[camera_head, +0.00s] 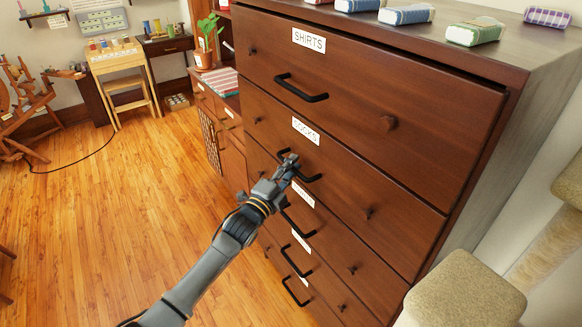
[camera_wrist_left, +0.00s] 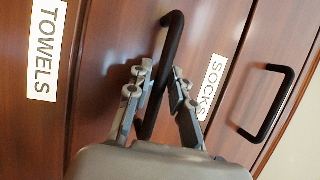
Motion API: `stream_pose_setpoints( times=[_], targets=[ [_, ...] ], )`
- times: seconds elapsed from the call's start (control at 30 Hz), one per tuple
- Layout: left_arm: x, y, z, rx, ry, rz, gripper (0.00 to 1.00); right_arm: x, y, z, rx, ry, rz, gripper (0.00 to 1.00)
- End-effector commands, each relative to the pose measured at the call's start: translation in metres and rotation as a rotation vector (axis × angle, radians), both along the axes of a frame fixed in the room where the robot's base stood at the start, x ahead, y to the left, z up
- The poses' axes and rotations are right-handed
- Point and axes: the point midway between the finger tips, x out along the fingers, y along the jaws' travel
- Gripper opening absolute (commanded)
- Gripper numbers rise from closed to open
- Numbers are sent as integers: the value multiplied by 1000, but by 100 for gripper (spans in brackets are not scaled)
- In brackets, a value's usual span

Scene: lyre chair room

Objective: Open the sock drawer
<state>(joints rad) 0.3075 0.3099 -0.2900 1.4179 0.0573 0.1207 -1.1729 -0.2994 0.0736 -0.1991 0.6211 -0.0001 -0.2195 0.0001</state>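The sock drawer (camera_head: 345,165) is the second from the top in the brown dresser, and its front looks flush with the others. Its white SOCKS label (camera_head: 306,131) also shows in the left wrist view (camera_wrist_left: 212,88). The black handle (camera_head: 308,177) lies below that label, partly hidden by my left gripper (camera_head: 290,165). In the left wrist view, my left gripper (camera_wrist_left: 157,85) is open, its fingers on either side of the handle (camera_wrist_left: 174,38). I cannot tell whether they touch it. My right gripper is not in view.
The shirts drawer (camera_head: 400,110) is above and the towels drawer (camera_wrist_left: 100,70) below, each with a black handle. A beige padded stand (camera_head: 465,290) is at lower right.

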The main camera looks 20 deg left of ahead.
Motion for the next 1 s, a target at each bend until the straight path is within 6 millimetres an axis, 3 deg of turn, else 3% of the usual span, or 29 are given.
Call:
stream_pose_setpoints(
  times=[0.07, 0.37, 0.57, 0.77, 1.0],
  targets=[
    [0, 0, 0, 0, 0, 0, 0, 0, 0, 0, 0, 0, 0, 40],
    [-1, 1, 0, 0, 1, 0, 0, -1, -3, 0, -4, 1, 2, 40],
    [-13, 10, 1, 1, 3, 1, 0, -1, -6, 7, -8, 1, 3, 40],
    [-49, 38, 1, 5, 6, 1, 0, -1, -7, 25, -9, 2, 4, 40],
    [-112, 86, 0, 5, 8, 2, 0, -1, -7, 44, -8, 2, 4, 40]
  ],
)
